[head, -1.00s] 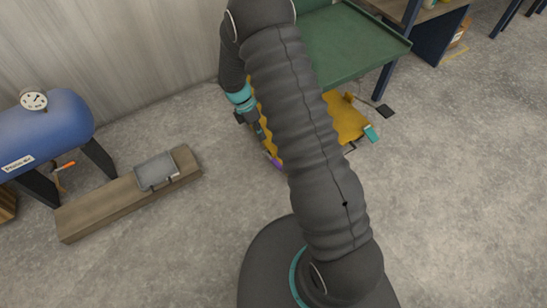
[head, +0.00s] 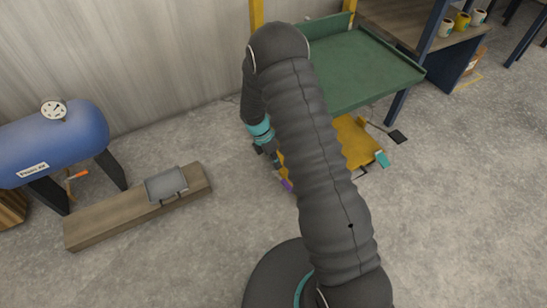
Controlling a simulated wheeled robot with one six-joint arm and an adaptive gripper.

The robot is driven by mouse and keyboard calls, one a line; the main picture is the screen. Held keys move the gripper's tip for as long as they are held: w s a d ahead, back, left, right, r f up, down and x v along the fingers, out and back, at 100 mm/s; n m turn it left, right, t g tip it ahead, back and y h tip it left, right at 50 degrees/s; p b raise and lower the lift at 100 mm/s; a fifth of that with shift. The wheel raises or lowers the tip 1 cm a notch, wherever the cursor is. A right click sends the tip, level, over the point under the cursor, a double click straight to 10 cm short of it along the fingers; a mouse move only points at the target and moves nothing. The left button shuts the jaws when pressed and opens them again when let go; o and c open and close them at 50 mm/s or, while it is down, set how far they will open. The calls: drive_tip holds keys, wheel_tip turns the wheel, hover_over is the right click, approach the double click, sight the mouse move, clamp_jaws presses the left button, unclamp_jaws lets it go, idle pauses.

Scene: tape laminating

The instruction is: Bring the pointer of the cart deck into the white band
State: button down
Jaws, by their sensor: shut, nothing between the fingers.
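The cart has a green deck (head: 365,70) with a raised rim and a yellow base (head: 355,140) low to the floor. A teal pedal-like piece (head: 382,158) sticks out at the base's right. A small purple piece (head: 287,185) shows at its lower left. My gripper (head: 272,160) is a small dark shape below the teal ring of my wrist, at the left side of the yellow base. It is shut and empty; its fingertips are hard to make out. My arm hides much of the cart's left side. I cannot see the pointer or the white band.
A blue tank (head: 55,143) with a gauge stands at the left. A wooden beam (head: 100,225) with a grey metal case (head: 166,186) lies on the floor. A workbench with cups (head: 462,20) is at the upper right. The floor at the lower right is clear.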

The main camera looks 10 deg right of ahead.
sight(286, 183)
drive_tip(key=x, duration=0.8)
drive_tip(key=shift+s+d+f, duration=0.1)
drive_tip(key=shift+s+f, duration=0.05)
drive_tip(key=shift+f, duration=0.2)
